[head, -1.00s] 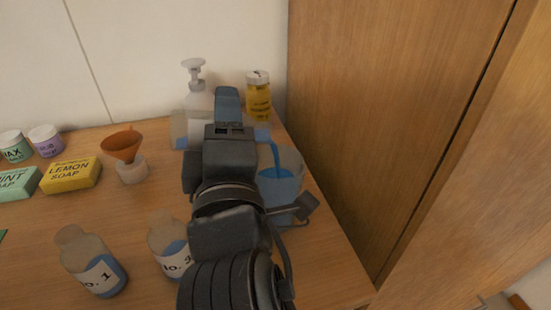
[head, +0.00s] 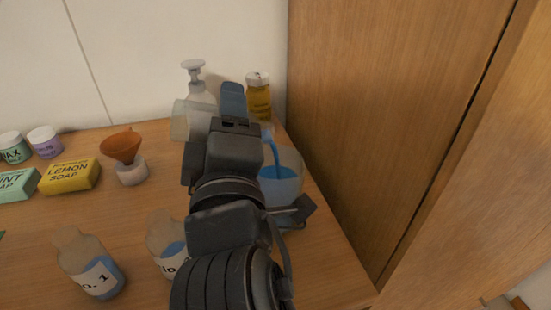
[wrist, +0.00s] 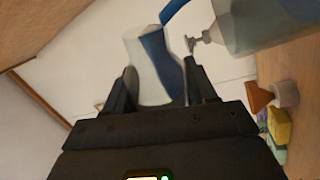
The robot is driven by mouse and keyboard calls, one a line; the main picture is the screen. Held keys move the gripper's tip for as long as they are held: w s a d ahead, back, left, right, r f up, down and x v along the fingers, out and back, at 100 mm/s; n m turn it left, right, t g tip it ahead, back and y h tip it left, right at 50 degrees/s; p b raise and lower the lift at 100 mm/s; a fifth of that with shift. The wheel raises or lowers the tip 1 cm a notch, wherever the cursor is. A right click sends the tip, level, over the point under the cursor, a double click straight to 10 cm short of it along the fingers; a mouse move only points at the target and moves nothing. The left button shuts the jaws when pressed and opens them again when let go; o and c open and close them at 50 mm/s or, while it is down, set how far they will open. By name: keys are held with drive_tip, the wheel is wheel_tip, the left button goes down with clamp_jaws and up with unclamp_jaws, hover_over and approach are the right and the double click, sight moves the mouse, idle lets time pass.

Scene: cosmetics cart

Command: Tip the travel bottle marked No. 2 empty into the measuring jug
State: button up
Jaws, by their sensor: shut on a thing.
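My gripper (head: 232,108) is shut on a translucent travel bottle (head: 190,120), held tipped on its side above the counter. In the wrist view the bottle (wrist: 150,65) sits between my fingers (wrist: 158,88), with blue liquid along one side. Its label does not show. A blue stream runs from the bottle's mouth, hidden behind my gripper in the head view, into the clear measuring jug (head: 292,158). The jug holds blue liquid and is partly covered by my arm. It also shows in the wrist view (wrist: 250,35).
Bottle No. 1 (head: 88,262) and another numbered bottle (head: 165,240), its label partly hidden, stand upright at the front. A wooden panel (head: 390,110) closes the right side.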

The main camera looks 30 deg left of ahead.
drive_tip(key=shift+w+d+r+m+h, duration=0.1)
drive_tip(key=shift+r+m+h, duration=0.1)
drive_tip(key=shift+m, duration=0.35)
drive_tip(key=shift+w+d+r+m+h, duration=0.1)
drive_tip(key=shift+r+m+h, duration=0.1)
drive_tip(key=shift+m, duration=0.35)
drive_tip(key=shift+s+a+f+n, duration=0.1)
drive_tip(key=shift+f+n, duration=0.05)
drive_tip(key=shift+n, duration=0.15)
drive_tip(key=n, duration=0.2)
drive_tip(key=f+n+y, duration=0.1)
drive_tip(key=shift+s+a, duration=0.2)
drive_tip(key=shift+s, duration=0.05)
idle(0.4)
drive_tip(key=shift+p, duration=0.3)
